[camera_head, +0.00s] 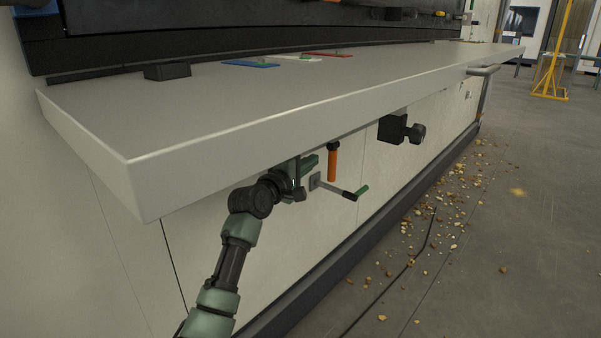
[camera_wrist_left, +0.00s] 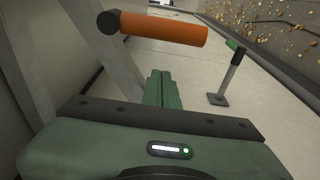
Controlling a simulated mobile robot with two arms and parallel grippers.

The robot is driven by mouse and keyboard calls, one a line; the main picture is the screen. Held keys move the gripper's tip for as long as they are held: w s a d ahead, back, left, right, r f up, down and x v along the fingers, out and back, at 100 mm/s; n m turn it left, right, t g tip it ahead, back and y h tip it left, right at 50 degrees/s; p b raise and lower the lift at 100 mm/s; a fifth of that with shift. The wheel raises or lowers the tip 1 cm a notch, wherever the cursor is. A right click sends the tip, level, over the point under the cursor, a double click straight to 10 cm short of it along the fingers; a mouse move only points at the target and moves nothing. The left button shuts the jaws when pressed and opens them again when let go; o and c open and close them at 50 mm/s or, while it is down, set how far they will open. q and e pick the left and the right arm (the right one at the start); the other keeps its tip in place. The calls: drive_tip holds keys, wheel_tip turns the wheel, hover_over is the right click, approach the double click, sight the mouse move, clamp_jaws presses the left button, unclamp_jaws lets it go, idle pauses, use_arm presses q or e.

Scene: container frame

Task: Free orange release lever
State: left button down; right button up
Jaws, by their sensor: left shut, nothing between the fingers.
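The orange release lever (camera_head: 332,163) hangs below the front edge of the grey worktop in the head view. In the left wrist view the lever (camera_wrist_left: 165,29) lies across the top, with a dark round cap at its left end. My left gripper (camera_head: 309,162) is under the worktop, just left of the lever. In the wrist view its green fingers (camera_wrist_left: 161,88) are together, with nothing between them, and their tips point toward the lever. I cannot tell whether they touch it. My right gripper is not in view.
A black block with a knob (camera_head: 400,129) sits under the worktop (camera_head: 200,110) to the right. Rubble (camera_head: 440,230) lies on the floor along the cabinet.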

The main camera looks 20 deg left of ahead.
sight(332, 163)
use_arm(q)
drive_tip(key=shift+s+d, duration=0.55)
drive_tip(key=shift+d, duration=0.25)
drive_tip(key=shift+s+d, duration=0.55)
drive_tip(key=shift+d, duration=0.25)
drive_tip(key=shift+w+f, duration=0.1)
drive_tip(key=shift+w, duration=0.05)
